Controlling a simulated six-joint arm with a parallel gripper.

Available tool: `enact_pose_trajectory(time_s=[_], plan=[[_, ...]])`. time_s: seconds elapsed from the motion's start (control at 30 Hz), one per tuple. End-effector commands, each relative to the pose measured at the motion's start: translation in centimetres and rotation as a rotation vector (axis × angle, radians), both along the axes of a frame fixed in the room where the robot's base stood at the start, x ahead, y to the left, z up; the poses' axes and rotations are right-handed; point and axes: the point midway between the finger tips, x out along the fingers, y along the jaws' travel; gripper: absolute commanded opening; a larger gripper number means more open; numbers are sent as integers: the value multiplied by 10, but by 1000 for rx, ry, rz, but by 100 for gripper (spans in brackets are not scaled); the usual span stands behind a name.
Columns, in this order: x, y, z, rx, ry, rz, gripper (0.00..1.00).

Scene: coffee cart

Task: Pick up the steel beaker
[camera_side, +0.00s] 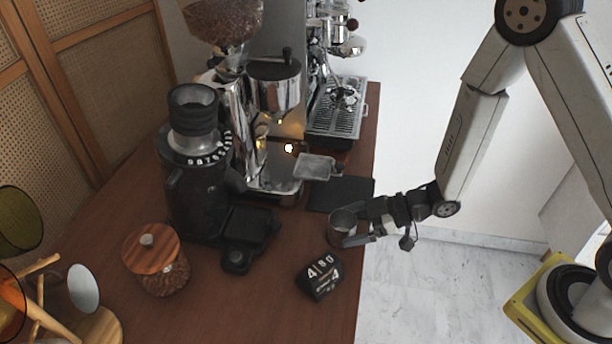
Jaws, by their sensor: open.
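The steel beaker (339,233) stands upright on the wooden counter, close to its right edge. It is a small silver cup, and its right side is partly covered by my gripper. My gripper (352,224) comes in from the right, low over the counter edge, with its open fingers at the beaker. One finger shows along the near side of the beaker; the other is hard to make out. I cannot tell whether the fingers touch it.
A black flip clock (319,278) stands just in front of the beaker. A black mat (341,194) lies behind it. A black grinder (196,190), a wooden-lidded jar (153,257) and an espresso machine (335,110) stand to the left and back. The counter (215,310) is clear at the front.

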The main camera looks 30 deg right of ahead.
Motion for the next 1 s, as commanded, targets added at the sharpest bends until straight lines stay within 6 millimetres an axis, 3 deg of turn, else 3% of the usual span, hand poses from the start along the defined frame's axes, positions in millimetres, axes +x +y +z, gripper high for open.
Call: enact_pose_trajectory(time_s=[0.23, 0.77, 0.87, 1.0], plan=[[10, 16, -10, 0, 1, 2, 100], [11, 17, -10, 1, 1, 0, 100], [11, 17, -10, 1, 1, 0, 75], [11, 17, -10, 1, 1, 0, 30]])
